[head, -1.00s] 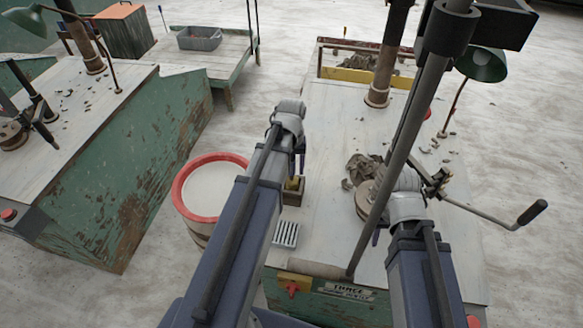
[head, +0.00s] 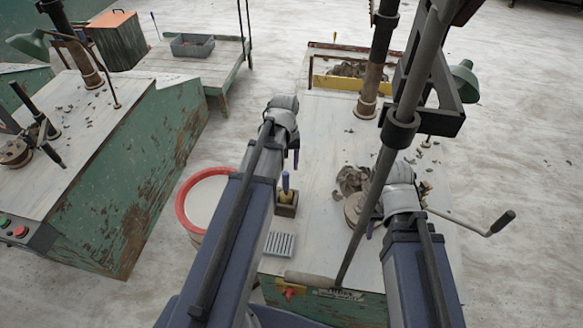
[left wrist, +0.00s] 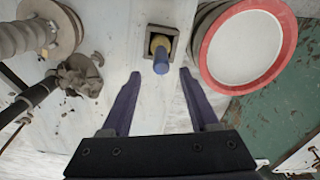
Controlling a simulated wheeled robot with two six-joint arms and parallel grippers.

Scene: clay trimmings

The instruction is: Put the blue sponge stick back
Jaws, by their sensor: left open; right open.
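The blue sponge stick (head: 286,183) stands upright in a small square box (head: 287,211) on the pale worktop, blue handle up and yellow sponge end down. In the left wrist view the stick (left wrist: 160,62) sits inside the square box rim (left wrist: 174,32), seen from above. My left gripper (left wrist: 159,75) is open and empty. Its two fingers lie apart, with the stick centred just past the gap between their tips. My right gripper (head: 370,228) is open beside the round disc and clay, its fingers mostly hidden by its wrist.
A red-rimmed bucket (head: 205,200) stands left of the worktop. A pale slotted grate (head: 280,244) lies in front of the box. Clay scraps (head: 351,180) lie to its right. A dark pole and a crank handle (head: 503,222) crowd the right side.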

